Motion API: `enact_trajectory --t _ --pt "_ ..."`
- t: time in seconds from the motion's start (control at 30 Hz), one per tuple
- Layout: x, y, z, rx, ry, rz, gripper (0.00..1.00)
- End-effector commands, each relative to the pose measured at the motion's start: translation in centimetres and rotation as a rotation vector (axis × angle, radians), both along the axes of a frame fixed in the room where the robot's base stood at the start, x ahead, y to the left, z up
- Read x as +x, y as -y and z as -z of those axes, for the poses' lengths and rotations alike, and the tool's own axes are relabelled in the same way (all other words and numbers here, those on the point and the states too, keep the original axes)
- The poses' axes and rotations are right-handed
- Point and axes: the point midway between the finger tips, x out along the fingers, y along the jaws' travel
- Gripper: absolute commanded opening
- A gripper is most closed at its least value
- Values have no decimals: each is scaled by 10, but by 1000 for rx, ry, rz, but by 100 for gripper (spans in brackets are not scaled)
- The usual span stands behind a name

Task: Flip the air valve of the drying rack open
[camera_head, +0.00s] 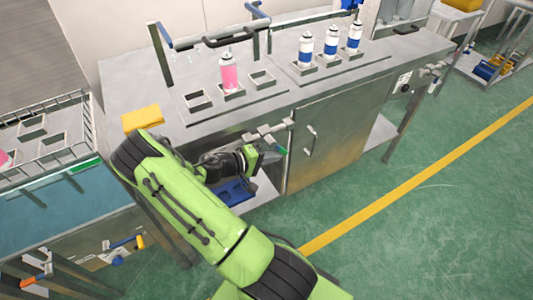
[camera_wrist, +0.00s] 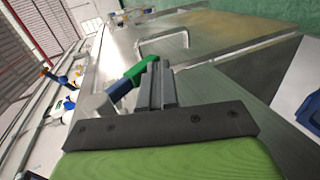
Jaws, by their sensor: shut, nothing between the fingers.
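A valve with a green lever (camera_head: 281,151) sits below a silver pipe (camera_head: 268,131) on the front of the steel bench. My gripper (camera_head: 262,154) is beside this lever, just left of it. In the wrist view the green lever (camera_wrist: 141,70) slants up from a blue piece (camera_wrist: 117,90) on a grey fitting. My gripper (camera_wrist: 156,82) is shut and empty, its fingers close against the lever's right side; I cannot tell whether they touch. The valve body is partly hidden. The wire rack (camera_head: 88,118) stands at the far left, with another green piece (camera_head: 85,166) on its front edge.
The steel bench (camera_head: 130,85) carries a pink can (camera_head: 229,74) and several blue-and-white cans, with a yellow block (camera_head: 142,118) at its left. A cabinet door with a handle (camera_head: 310,138) is right of the valve. A blue tray (camera_head: 235,192) lies below. The green floor is clear.

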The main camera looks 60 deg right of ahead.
Motion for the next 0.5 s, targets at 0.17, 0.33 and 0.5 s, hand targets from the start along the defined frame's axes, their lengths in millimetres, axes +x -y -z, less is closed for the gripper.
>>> enact_trajectory --t 0.17,0.33,0.5 --pt "-3 3 0 1 -1 2 0" --pt "-4 5 0 2 -1 2 0" --pt "-4 5 0 2 -1 2 0"
